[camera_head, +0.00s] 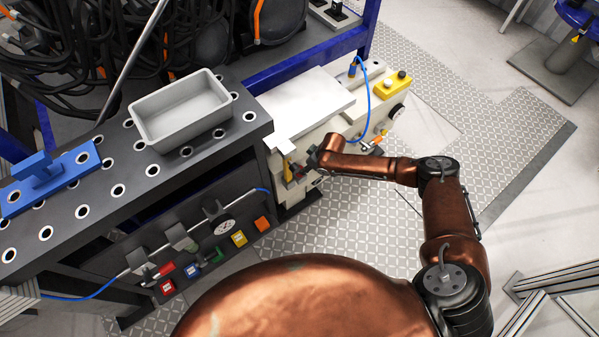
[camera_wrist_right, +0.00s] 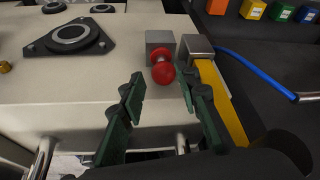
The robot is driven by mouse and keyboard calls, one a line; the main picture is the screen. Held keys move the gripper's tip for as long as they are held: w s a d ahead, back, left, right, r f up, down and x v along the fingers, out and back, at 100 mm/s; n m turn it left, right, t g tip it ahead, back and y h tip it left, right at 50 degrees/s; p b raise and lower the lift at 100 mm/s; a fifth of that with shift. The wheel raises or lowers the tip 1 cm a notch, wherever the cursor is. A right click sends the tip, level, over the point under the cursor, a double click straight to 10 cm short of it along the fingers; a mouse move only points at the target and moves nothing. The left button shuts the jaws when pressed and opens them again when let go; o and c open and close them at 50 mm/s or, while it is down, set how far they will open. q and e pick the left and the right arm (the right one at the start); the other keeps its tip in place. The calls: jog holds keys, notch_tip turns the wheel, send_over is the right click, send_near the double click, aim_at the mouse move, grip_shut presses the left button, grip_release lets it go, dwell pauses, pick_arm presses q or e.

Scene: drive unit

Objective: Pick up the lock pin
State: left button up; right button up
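The lock pin appears to be the part with a round red knob (camera_wrist_right: 162,73), set at a small grey block (camera_wrist_right: 160,42) on the cream housing in the right wrist view. My right gripper (camera_wrist_right: 159,88) is open, with its two green fingers to the left and right just in front of the knob. No contact with the knob is visible. In the head view my right gripper (camera_head: 299,174) is at the near side of the cream drive unit (camera_head: 335,127), and the pin is hard to make out there. My left gripper is out of view.
A yellow lever (camera_wrist_right: 220,103) with a metal head stands just right of the knob. A blue hose (camera_wrist_right: 255,72) runs beyond it. A grey bin (camera_head: 183,112) and blue fixture (camera_head: 45,178) sit on the dark bench (camera_head: 120,165). Tagged tools hang along its front.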

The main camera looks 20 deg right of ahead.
jog(key=b+x, duration=0.2)
jog(key=x, duration=0.5)
jog(key=shift+w+a+r+b, duration=0.1)
jog(key=shift+w+a+b, duration=0.1)
jog(key=shift+b, duration=0.1)
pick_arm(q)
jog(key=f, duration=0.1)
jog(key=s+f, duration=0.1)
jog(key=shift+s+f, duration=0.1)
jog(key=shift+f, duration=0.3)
pick_arm(e)
jog(key=shift+r, duration=0.1)
jog(key=shift+c, duration=0.4)
grip_shut()
